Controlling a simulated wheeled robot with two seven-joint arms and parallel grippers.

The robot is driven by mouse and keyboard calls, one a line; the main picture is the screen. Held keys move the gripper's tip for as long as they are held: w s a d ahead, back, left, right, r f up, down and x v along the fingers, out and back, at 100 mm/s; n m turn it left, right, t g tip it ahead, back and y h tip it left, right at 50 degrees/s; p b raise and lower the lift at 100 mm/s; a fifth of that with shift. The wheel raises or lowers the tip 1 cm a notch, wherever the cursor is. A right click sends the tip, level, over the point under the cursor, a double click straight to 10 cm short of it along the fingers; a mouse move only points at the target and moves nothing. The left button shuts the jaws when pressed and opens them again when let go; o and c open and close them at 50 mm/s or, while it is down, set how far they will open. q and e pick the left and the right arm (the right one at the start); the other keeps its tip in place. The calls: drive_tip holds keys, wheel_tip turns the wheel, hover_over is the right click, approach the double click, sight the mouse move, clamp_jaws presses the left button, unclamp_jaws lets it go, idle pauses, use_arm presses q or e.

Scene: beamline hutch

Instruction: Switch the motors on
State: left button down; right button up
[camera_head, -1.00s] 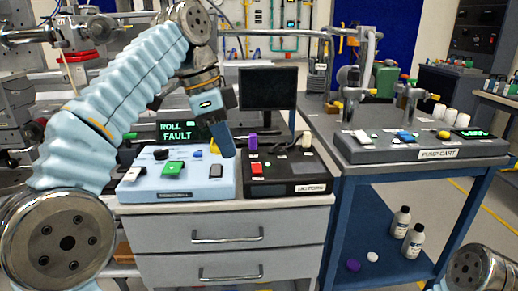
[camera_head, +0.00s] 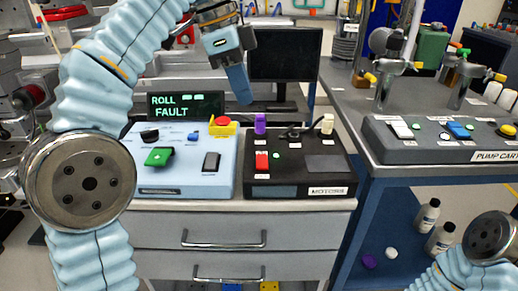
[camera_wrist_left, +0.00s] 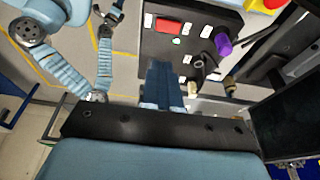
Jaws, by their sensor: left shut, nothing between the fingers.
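The black box labelled MOTORS (camera_head: 328,191) sits on the cabinet. It carries a red switch (camera_head: 262,161), a small green light (camera_head: 277,155), a purple upright lever (camera_head: 260,123), a pale upright knob (camera_head: 327,123) and a dark flat pad (camera_head: 323,163). My left gripper (camera_head: 243,101) is shut and empty, above the back of the boxes near the purple lever. In the left wrist view, the shut fingers (camera_wrist_left: 163,85) point toward the box; the red switch (camera_wrist_left: 168,26) and purple lever (camera_wrist_left: 223,45) show beyond them. My right gripper is out of view.
A light blue box (camera_head: 183,184) with a green switch (camera_head: 158,157) and yellow-based red button (camera_head: 223,126) stands left of it. A screen (camera_head: 186,106) reads ROLL FAULT. A dark monitor (camera_head: 284,55) stands behind. The pump cart panel (camera_head: 430,147) is at right.

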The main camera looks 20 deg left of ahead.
use_arm(q)
drive_tip(key=b, duration=0.3)
approach(262, 165)
drive_tip(key=x, duration=0.5)
drive_tip(key=shift+w+d+f, duration=0.1)
drive_tip(key=shift+d, duration=0.25)
drive_tip(key=shift+f, duration=0.65)
drive_tip(key=shift+f+b, duration=0.45)
drive_tip(key=shift+b, duration=0.45)
drive_tip(key=shift+r, duration=0.3)
drive_tip(key=shift+p, duration=0.3)
